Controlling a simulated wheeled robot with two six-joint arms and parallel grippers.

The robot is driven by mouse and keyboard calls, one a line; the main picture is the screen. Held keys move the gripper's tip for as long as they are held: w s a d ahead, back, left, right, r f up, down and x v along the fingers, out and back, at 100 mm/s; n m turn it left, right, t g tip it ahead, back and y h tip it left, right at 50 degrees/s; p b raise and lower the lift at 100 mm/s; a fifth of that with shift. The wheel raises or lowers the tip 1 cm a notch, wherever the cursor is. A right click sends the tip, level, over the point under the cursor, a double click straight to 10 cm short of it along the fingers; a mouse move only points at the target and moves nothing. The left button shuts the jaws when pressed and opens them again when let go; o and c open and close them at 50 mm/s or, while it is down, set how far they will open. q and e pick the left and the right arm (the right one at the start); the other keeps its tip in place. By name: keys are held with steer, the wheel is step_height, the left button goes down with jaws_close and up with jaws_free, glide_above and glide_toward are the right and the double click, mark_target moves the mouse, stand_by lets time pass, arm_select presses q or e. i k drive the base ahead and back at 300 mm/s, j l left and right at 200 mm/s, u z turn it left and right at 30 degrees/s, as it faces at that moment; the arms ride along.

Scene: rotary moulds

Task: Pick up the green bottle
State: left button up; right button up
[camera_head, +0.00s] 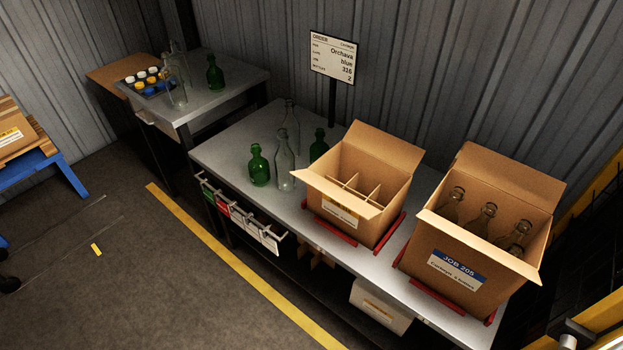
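In the head view, a short green bottle (259,166) stands upright at the front left of the long metal table (221,150). A second green bottle (319,146) stands behind the left box, partly hidden by it. A third green bottle (215,73) stands on the smaller metal table (205,98) further back. Clear bottles stand beside the first one: a near one (284,162) and a far one (291,122). Neither of my grippers shows in this view.
An open divided cardboard box (349,224) stands at the middle of the long table. Right of it, a box (470,268) holds several clear bottles. An order sign (332,57) rises behind. Clear bottles and a tray of capped items (145,82) stand on the small table. The floor in front is clear.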

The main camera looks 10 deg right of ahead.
mark_target(258, 166)
steer(key=i+j, duration=0.75)
steer(key=i, duration=0.15)
steer(key=l+z, duration=0.05)
